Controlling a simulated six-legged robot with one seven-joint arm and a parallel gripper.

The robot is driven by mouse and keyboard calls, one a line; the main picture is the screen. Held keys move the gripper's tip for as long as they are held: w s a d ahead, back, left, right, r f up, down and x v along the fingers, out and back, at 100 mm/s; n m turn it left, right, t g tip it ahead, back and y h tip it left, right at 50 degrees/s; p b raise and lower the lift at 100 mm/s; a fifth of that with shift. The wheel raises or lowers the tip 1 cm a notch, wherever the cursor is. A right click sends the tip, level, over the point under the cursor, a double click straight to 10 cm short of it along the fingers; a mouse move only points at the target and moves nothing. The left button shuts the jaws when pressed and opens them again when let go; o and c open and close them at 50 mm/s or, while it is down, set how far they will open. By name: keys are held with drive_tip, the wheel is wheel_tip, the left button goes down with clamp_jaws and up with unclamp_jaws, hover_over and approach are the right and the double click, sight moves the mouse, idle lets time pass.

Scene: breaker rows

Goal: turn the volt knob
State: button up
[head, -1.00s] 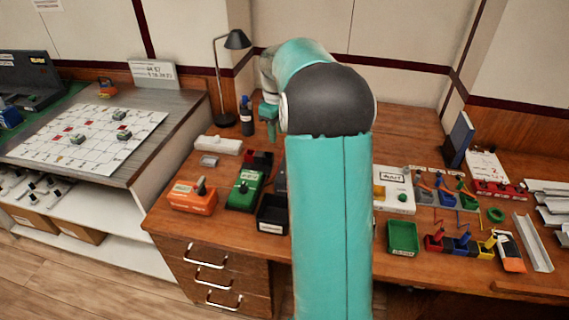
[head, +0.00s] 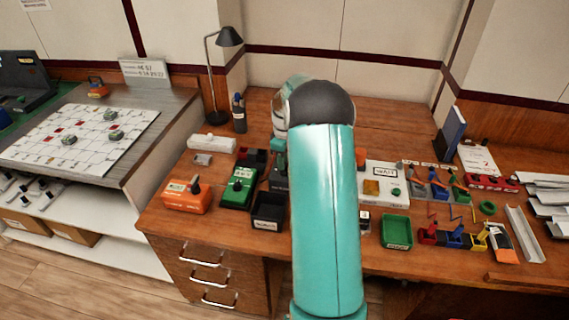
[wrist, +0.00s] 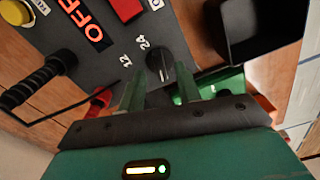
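The volt knob (wrist: 157,64) is a small black knob with a pale pointer line, beside the marks 12 and 24 on a dark grey panel (wrist: 85,72) in the wrist view. My gripper (wrist: 159,85) has its two green fingers apart, one on each side of the knob in the picture. I cannot tell whether either finger touches it. In the head view the dark grey box (head: 280,180) is partly hidden behind my arm, and the knob cannot be made out. My gripper (head: 278,160) is over that box there, its fingers not clear.
The panel also carries a red lit OFF display (wrist: 83,22), a red button (wrist: 126,8) and a yellow button (wrist: 15,12). A black plug with a cable (wrist: 35,82) is close by.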

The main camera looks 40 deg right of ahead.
drive_tip(key=shift+f, duration=1.05)
clamp_jaws()
drive_tip(key=shift+m, duration=0.3)
drive_tip(key=m, duration=0.9)
drive_tip(key=shift+m, duration=0.3)
